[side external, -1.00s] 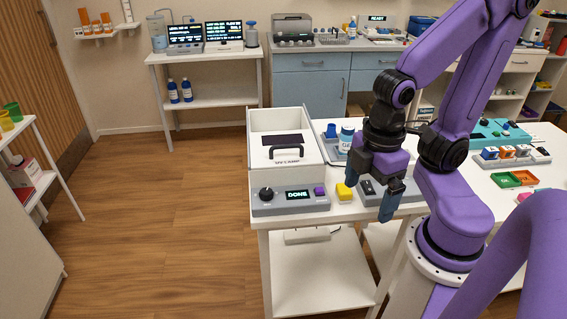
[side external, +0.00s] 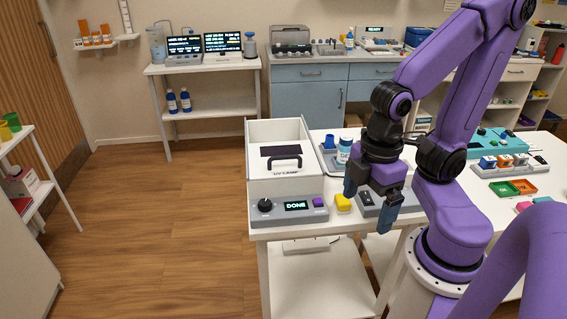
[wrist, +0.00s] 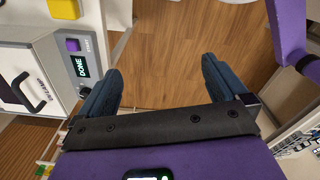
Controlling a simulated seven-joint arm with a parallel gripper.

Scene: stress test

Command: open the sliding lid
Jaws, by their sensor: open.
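A white box labelled UV LAMP (side external: 250,162) stands at the table's left end. Its pale lid (side external: 263,170) carries a black arched handle (side external: 285,160). The handle also shows at the left edge of the wrist view (wrist: 28,92). A grey front panel (side external: 272,216) has a black knob, a screen reading DONE and a purple START button. My gripper (side external: 369,205) is open and empty, right of the box and near the table's front edge. In the wrist view its fingers (wrist: 158,75) are apart with only floor between them. It touches neither lid nor handle.
A yellow block (side external: 343,203) and a grey device (side external: 366,203) lie between the box and my gripper. A white bottle (side external: 344,148) and blue item stand on a tray behind. Green and orange trays (side external: 512,187) lie further right. The floor left of the table is clear.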

